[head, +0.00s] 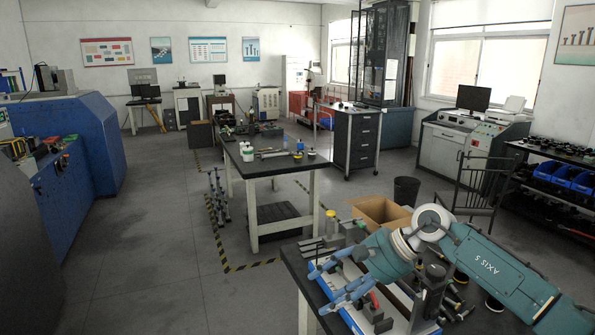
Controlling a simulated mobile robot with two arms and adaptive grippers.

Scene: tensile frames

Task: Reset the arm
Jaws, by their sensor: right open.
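My right arm comes in from the lower right, over the near workbench (289,256). Its right gripper (317,290) has blue fingers spread apart, pointing left over the bench. Nothing shows between the fingertips. Below them is a blue and white tray or board (352,318) with tools and small parts on it. The arm and gripper hide part of the bench top. I cannot tell whether the fingers touch anything. My left gripper is not in view.
A yellow-capped bottle (330,222) stands near the bench's far edge. A cardboard box (381,212) and a metal chair (480,186) are beyond. A middle table (272,167) carries bottles and tools. Blue machines (95,130) line the left. The floor between (160,240) is open.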

